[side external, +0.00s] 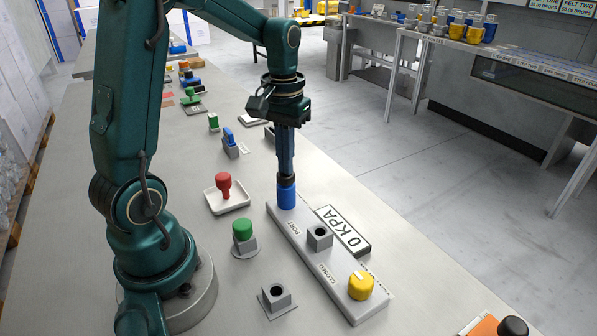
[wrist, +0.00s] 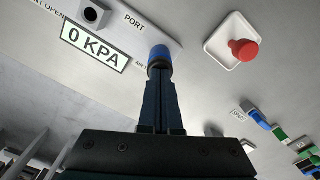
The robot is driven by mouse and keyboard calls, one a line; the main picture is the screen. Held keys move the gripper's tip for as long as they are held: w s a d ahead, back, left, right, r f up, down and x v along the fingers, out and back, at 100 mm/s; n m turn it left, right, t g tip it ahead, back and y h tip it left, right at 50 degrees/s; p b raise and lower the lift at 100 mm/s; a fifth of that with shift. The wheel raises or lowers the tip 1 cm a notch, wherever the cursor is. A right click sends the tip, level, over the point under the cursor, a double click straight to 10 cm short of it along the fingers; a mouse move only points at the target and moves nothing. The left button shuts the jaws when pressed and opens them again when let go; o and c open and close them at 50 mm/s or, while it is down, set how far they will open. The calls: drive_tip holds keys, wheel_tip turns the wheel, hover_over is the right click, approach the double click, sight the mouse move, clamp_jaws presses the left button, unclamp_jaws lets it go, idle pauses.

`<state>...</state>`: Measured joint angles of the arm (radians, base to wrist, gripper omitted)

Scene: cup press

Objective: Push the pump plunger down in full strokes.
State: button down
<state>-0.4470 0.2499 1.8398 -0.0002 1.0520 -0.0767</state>
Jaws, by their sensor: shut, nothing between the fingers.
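My gripper (side external: 286,172) points straight down with its fingers shut together. It is directly above a blue cylinder with a dark top (side external: 287,196), which stands upright at the far end of a long grey base (side external: 340,283), by the word PORT. The fingertips appear to meet the dark top; I cannot tell whether they press on it. In the wrist view the shut fingers (wrist: 160,82) reach to the blue cylinder (wrist: 160,53) and hide part of it. No separate plunger rod shows. A display (side external: 343,231) beside the base reads 0 KPA.
The base also carries an empty square socket (side external: 320,237) and a yellow knob (side external: 360,285) near the word CLOSED. A red knob (side external: 223,185) stands in a white tray, and a green knob (side external: 242,229) on a grey block. Another grey socket (side external: 276,297) is in front.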

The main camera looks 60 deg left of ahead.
drive_tip(key=shift+r, duration=2.3)
drive_tip(key=shift+f, duration=0.2)
drive_tip(key=shift+f, duration=2.15)
drive_tip(key=shift+r, duration=2.35)
drive_tip(key=shift+r, duration=2.5)
